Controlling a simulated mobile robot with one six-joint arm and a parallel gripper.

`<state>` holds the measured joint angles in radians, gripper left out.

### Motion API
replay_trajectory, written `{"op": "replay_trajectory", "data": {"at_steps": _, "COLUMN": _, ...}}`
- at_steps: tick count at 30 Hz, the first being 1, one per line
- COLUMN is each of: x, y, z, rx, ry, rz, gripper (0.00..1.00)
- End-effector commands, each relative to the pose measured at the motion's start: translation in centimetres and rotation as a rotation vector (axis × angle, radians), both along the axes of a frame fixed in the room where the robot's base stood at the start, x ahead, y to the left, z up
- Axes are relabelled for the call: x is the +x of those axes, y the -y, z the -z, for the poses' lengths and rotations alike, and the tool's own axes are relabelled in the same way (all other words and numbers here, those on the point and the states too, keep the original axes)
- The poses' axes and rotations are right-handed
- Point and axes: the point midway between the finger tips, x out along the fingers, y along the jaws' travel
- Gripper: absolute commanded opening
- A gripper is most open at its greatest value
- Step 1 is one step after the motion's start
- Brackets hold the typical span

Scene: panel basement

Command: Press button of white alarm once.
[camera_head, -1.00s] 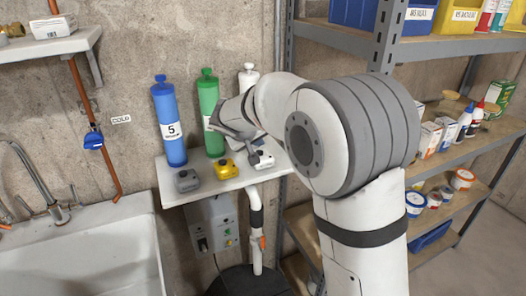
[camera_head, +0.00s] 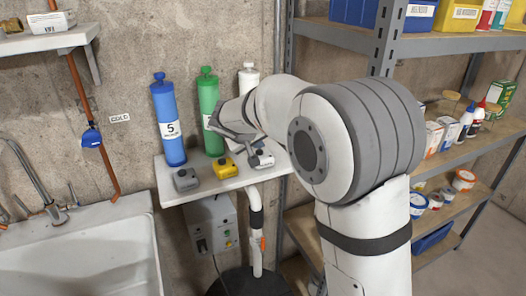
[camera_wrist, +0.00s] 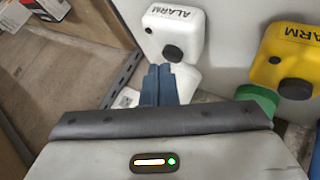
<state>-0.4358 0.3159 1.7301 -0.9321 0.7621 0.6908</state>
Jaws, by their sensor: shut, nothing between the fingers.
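The white alarm (camera_head: 264,160) sits at the right end of the small white shelf (camera_head: 205,189), partly hidden by my arm in the head view. In the wrist view the white alarm (camera_wrist: 180,22) shows its ALARM lettering and a round dark button (camera_wrist: 172,53). My gripper (camera_wrist: 158,70) is shut and empty, its dark blue fingertips just below the button in the picture. A small gap seems to show between fingertips and button, but I cannot tell the depth. In the head view my gripper (camera_head: 254,145) is above the white alarm.
A yellow alarm (camera_head: 225,167) and a grey alarm (camera_head: 186,179) stand to the left on the same shelf. Blue (camera_head: 168,125), green (camera_head: 209,110) and white (camera_head: 248,78) cylinders stand behind. A metal rack (camera_head: 388,40) is on the right, a sink (camera_head: 85,255) on the left.

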Motion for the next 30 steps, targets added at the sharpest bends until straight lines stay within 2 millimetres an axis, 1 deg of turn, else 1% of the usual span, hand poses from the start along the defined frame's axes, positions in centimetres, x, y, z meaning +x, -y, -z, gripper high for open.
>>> {"op": "replay_trajectory", "data": {"at_steps": 30, "x": 0.01, "y": 0.05, "z": 0.86, "rx": 0.000, "ry": -0.001, "rz": 0.001, "gripper": 0.00}}
